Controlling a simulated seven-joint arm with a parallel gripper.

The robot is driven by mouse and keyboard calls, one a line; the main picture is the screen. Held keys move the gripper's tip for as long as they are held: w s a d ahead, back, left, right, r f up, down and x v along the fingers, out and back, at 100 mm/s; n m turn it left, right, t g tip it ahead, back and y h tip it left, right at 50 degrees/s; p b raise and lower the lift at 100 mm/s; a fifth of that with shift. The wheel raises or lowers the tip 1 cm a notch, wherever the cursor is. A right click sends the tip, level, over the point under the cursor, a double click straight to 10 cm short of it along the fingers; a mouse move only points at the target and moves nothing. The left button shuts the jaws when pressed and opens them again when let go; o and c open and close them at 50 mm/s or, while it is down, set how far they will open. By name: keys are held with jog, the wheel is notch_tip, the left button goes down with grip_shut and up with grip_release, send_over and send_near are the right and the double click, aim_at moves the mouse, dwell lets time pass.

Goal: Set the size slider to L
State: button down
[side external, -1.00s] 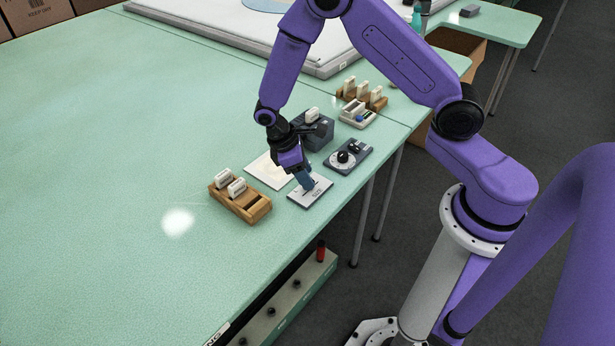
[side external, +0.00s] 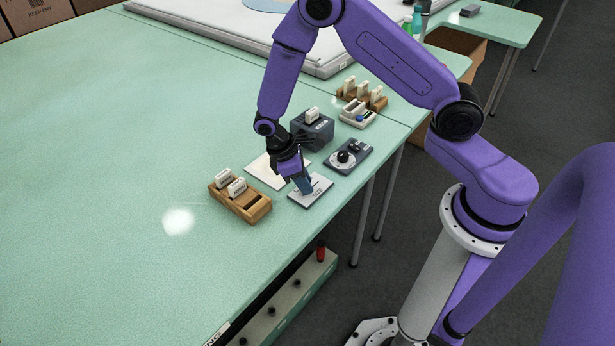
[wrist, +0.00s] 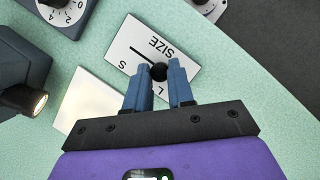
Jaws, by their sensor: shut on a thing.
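The size slider is a light grey plate marked SIZE (wrist: 128,33), with a dark slot and the letters S and L beside it; the plate also shows in the side view (side external: 322,187). Its round black knob (wrist: 159,72) sits between my blue fingertips, toward the L side of the slot and away from S. My gripper (wrist: 160,70) is shut on the knob; it also shows in the side view (side external: 305,190), reaching down to the plate. The fingers and wrist hide the slot's L end, so I cannot tell whether the knob is at its end.
A dial panel (side external: 360,150) and a dark grey box (side external: 318,135) stand behind the slider. A pale sheet (side external: 262,172) lies beside it. A wooden rack with white pieces (side external: 222,196) is at left. The table's left is clear.

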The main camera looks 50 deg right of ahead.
jog(key=shift+a, duration=1)
jog(key=c, duration=1)
grip_release()
jog(key=shift+a, duration=0.1)
jog(key=shift+w+r, duration=0.1)
jog(key=shift+r, duration=0.05)
jog(key=v, duration=1.7)
jog(key=shift+r, duration=0.1)
